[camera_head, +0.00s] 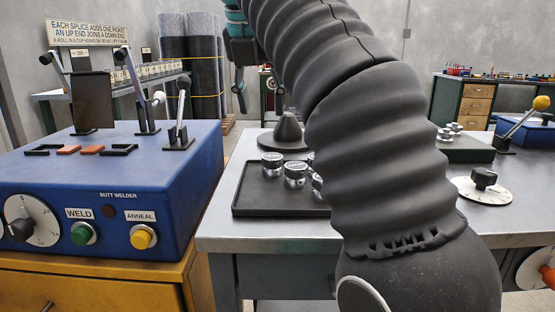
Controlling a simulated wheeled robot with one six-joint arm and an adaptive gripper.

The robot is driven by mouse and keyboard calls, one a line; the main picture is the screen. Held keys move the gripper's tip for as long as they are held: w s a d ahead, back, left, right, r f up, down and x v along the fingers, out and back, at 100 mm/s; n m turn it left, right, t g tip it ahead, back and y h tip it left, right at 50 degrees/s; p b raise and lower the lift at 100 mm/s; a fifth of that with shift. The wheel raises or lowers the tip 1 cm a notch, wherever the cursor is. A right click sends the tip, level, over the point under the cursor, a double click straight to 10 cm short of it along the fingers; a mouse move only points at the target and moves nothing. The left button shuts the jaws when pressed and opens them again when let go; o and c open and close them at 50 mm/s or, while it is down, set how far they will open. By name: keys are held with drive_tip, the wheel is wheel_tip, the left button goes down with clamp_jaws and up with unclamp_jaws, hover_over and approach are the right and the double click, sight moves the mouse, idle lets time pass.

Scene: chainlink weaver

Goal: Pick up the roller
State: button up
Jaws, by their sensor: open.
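Several short cylinders with shiny metal tops stand on a black tray (246,203) on the grey worktable. Two show clearly, a left cylinder (272,163) and a front one (295,174). Others are partly hidden behind my arm. They may be rollers, but I cannot tell which piece is the roller. My gripper (260,98) hangs at the upper middle, teal and dark, with its fingers apart and pointing down. Nothing shows between the fingers. It appears above and beyond the tray, not touching it. The upper part of my gripper is partly hidden by my arm.
A blue butt welder (110,190) with levers stands at left. A dark cone on a round base (288,130) is behind the tray. A white dial (484,188) and a dark block with metal pieces (462,148) lie at right. Wire mesh rolls (190,65) stand at back.

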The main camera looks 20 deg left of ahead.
hover_over(272, 156)
drive_tip(key=s, duration=0.2)
wheel_tip(272, 156, down, 7)
drive_tip(key=shift+w+r, duration=0.1)
drive_tip(key=shift+x, duration=3.05)
drive_tip(key=shift+c, duration=0.2)
drive_tip(key=c, duration=0.8)
clamp_jaws()
drive_tip(key=shift+r, duration=0.15)
